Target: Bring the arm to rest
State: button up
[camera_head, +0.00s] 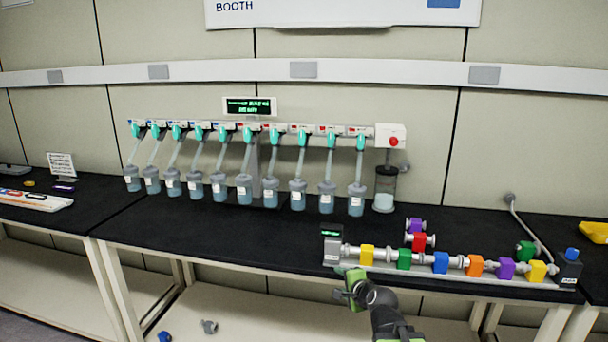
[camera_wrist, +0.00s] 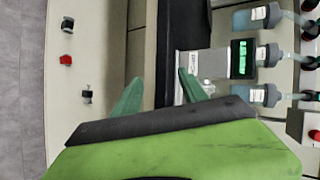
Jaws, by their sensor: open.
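My gripper (camera_head: 346,274) is at the front edge of the black bench, just below the left end of a valve manifold (camera_head: 333,250). In the wrist view my gripper (camera_wrist: 161,84) shows two green fingers spread apart with nothing between them. The grey end block (camera_wrist: 208,64) with its small green display lies beyond the right finger there. My arm reaches up from the lower edge of the head view and is bent at the wrist. I cannot tell whether a finger touches the bench edge.
Coloured valve blocks (camera_head: 440,262) line the manifold rail. A rack of several flasks (camera_head: 243,190) with teal valves stands behind. A red valve (camera_head: 419,241) and a green one (camera_head: 526,251) lie loose. Small parts (camera_head: 209,327) sit on the lower shelf. The bench's left-middle is clear.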

jog(key=s+a+f+n+g, duration=0.2)
jog(key=s+f+n+g, duration=0.15)
jog(key=f, duration=0.25)
jog(key=s+d+f+n+g+h, duration=0.1)
jog(key=s+d+f+n+g, duration=0.1)
jog(key=s+f+n+g, duration=0.3)
jog(key=s+d+n+g+h, duration=0.1)
jog(key=s+d+n+h, duration=0.15)
jog(key=s, duration=0.35)
jog(key=s+d+f+n+g, duration=0.2)
jog(key=s+f+n+g, duration=0.1)
jog(key=s, duration=0.3)
notch_tip(320, 180, up, 13)
jog(key=p, duration=1.2)
jog(key=shift+d, duration=0.15)
jog(key=shift+f+t, duration=0.1)
jog(key=shift+t, duration=0.15)
jog(key=shift+c, duration=0.2)
